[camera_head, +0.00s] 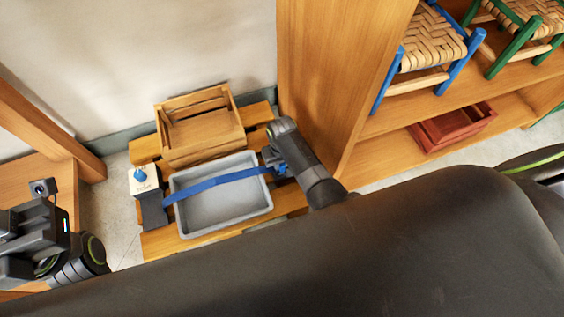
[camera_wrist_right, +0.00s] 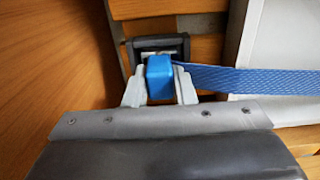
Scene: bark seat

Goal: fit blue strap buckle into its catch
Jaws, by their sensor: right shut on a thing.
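The blue strap (camera_head: 222,180) runs across the grey tray (camera_head: 180,186) in the head view, from a dark post at the left to my right gripper (camera_head: 274,163). In the right wrist view the strap (camera_wrist_right: 250,79) comes in from the right to the blue buckle (camera_wrist_right: 159,76). My right gripper (camera_wrist_right: 159,92) is shut on the buckle, a finger on each side. The dark catch (camera_wrist_right: 154,46) is just beyond the buckle; whether the buckle's tip is inside it is hidden. My left gripper (camera_head: 42,210) is at the left edge, its fingers unclear.
A wooden crate (camera_head: 203,153) stands behind the tray on the slatted wooden pallet (camera_head: 262,112). A white box with a blue knob (camera_head: 140,175) is at the left. A wooden shelf (camera_head: 415,118) with woven stools and a red crate (camera_head: 455,127) rises at the right.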

